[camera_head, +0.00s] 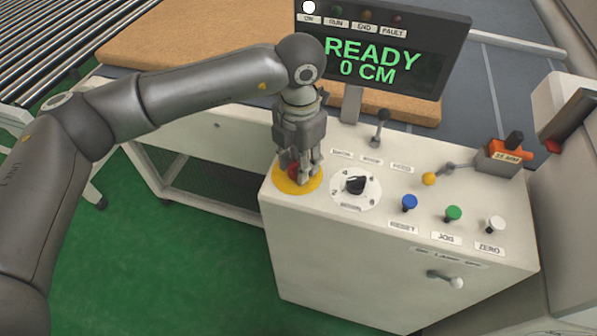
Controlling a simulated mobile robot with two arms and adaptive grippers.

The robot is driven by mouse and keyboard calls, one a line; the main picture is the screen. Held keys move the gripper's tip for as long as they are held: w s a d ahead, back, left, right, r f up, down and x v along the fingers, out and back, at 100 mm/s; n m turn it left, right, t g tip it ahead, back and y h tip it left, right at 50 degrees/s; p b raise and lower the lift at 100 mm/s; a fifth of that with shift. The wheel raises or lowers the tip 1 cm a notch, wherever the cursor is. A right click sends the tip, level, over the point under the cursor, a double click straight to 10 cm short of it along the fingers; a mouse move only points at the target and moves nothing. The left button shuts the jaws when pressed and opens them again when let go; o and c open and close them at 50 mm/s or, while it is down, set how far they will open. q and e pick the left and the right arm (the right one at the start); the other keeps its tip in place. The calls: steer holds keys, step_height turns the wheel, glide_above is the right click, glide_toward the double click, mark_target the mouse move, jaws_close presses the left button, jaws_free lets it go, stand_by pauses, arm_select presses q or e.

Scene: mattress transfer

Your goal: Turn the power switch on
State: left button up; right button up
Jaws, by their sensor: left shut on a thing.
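The white control box (330,240) carries several controls, and I cannot tell for sure which is the power switch. A black-knobbed lever (380,127) stands upright at the back of its top, behind small labels too blurred to read. My left gripper (299,176) points down and is shut on a red button (293,172) on a yellow disc (301,186); its fingers hide part of the button. The display (375,60) reads READY, 0 CM, and the white lamp (309,7) above its ON label is lit. My right gripper is out of view.
A black dial (355,185) sits right of the yellow disc. Blue (409,202), green (453,212) and white (495,224) knobs line the front edge. A yellow-knobbed lever (430,178) lies behind them. A white-tipped toggle (456,282) juts from the front face.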

arm_select(q)
steer(key=m+b, duration=0.2)
steer(key=b, duration=0.1)
steer(key=shift+m, duration=0.4)
steer(key=shift+m+b, duration=0.3)
steer(key=shift+m, duration=0.1)
steer(key=shift+r, duration=0.1)
steer(key=o, duration=1)
steer(key=shift+c, duration=0.2)
step_height(320, 180, up, 12)
steer(key=shift+d, duration=0.1)
